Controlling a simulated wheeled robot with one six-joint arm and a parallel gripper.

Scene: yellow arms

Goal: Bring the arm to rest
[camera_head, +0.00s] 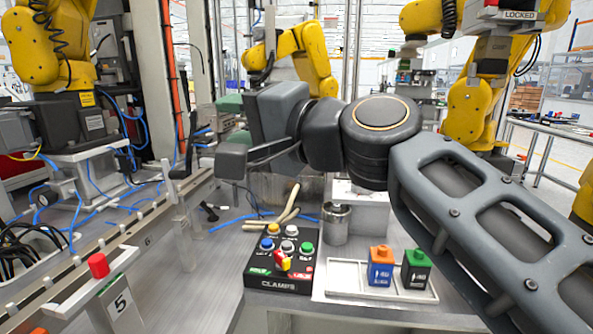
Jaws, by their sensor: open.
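My dark grey arm (470,195) comes in from the lower right and reaches across the middle of the view to the left. Its wrist hangs above the bench, higher than the button box. My gripper (206,167) points left, its two fingers spread apart, with nothing seen between them. The fingertips are near a clear upright post at the rail on the left. Whether they touch it cannot be told.
A black button box labelled CLAMPS (280,266) sits on the metal bench below my wrist. Yellow robot arms (35,45) stand around.

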